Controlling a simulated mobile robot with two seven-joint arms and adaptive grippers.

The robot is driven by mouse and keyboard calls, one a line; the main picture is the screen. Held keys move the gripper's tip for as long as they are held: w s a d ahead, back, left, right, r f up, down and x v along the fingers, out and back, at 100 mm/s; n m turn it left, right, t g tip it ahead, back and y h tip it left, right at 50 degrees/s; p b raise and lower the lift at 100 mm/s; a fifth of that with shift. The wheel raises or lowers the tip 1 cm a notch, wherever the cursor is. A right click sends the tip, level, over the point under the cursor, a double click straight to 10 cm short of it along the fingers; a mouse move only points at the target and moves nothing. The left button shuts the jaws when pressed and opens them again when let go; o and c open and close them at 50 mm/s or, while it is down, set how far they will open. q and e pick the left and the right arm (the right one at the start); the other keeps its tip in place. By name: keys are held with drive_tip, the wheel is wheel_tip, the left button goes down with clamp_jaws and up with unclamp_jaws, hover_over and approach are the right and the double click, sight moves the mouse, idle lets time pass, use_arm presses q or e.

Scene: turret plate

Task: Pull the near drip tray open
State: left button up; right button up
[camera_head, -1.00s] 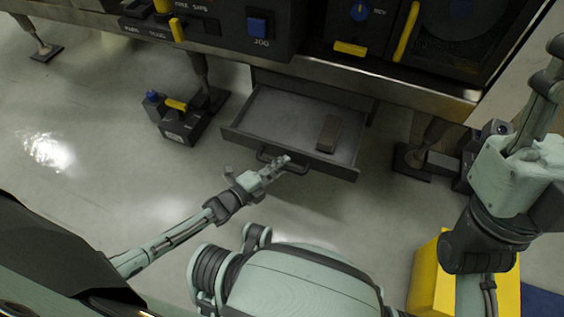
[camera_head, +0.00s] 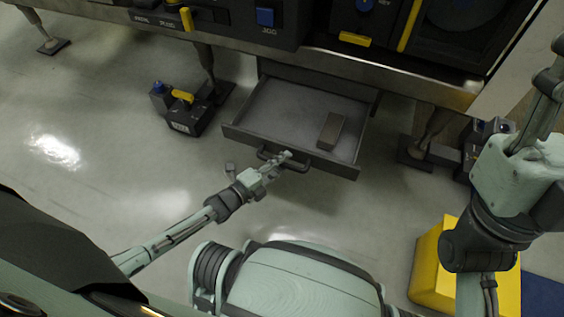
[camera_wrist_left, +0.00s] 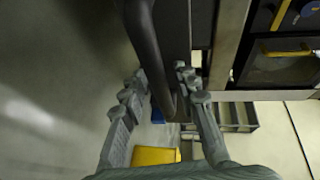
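The near drip tray (camera_head: 290,103) is a shallow grey drawer, standing well out from under the machine. A dark bar handle (camera_head: 268,155) runs along its front. My left gripper (camera_head: 258,163) is at this handle, with one finger lying across the bar and the other apart from it on the left. In the left wrist view the fingers of the left gripper (camera_wrist_left: 158,88) are spread, and the handle bar (camera_wrist_left: 148,50) passes between them. Contact is hard to tell there. My right arm shows at the right of the head view, but its gripper cannot be seen.
A grey-brown block (camera_head: 331,131) lies in the tray. A dark device with a yellow handle (camera_head: 182,97) stands on the floor to the left. A machine leg (camera_head: 417,150) stands to the right. A yellow box (camera_head: 432,268) is at the lower right. The floor before the tray is clear.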

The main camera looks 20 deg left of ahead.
use_arm(q)
drive_tip(key=shift+s, duration=0.15)
drive_tip(key=shift+s+a, duration=0.2)
drive_tip(key=shift+s, duration=0.15)
drive_tip(key=v, duration=1.1)
